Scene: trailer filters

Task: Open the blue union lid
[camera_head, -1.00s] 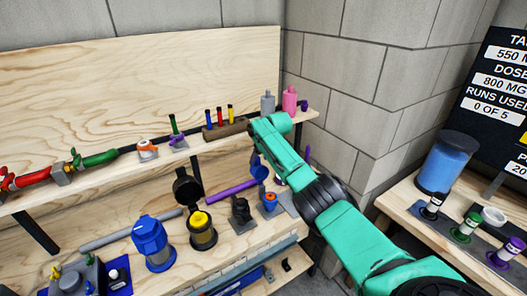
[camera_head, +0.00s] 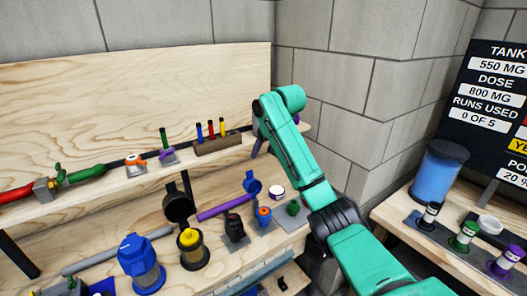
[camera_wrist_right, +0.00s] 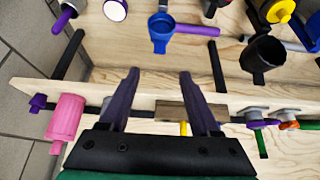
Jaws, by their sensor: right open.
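A blue cup-shaped lid (camera_head: 252,184) shows at the right end of the purple pipe on the lower bench, above an orange-topped blue fitting (camera_head: 263,214). I take it as the blue union lid, though I cannot be sure. It also shows in the right wrist view (camera_wrist_right: 161,28), beyond the fingertips and apart from them. My right gripper (camera_wrist_right: 159,74) is open and empty, its two dark purple fingers spread over the shelf edge. In the head view its fingers (camera_head: 256,146) are partly hidden by the arm. My left gripper is in neither view.
The purple pipe (camera_head: 226,206) lies beside the lid. A black flipped-up lid (camera_head: 177,206), a yellow-topped filter (camera_head: 193,250) and a blue canister (camera_head: 140,265) stand left. A wooden block (camera_head: 218,145) with coloured pegs and a pink bottle (camera_wrist_right: 66,118) sit near the gripper.

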